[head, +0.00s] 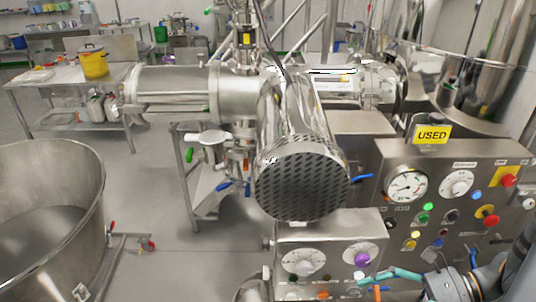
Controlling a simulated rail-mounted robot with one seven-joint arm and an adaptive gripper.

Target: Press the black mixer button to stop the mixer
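The right steel control panel (465,165) carries two dials and several coloured buttons. A dark, apparently black button (451,215) sits in its middle, and a small dark one (390,224) is at its left. The lower panel (330,228) has a white dial, a purple-centred dial and small buttons along its bottom edge. I cannot tell from labels which button is the mixer's. My gripper (372,283), with teal fingers, is at the bottom right, in front of the lower panel's right edge. Its opening is too small to judge, and it partly hides the panels' lower parts.
A perforated steel cylinder (302,185) overhangs the lower panel. A large steel bowl (85,210) stands at left. A table with a yellow bucket (94,63) is behind.

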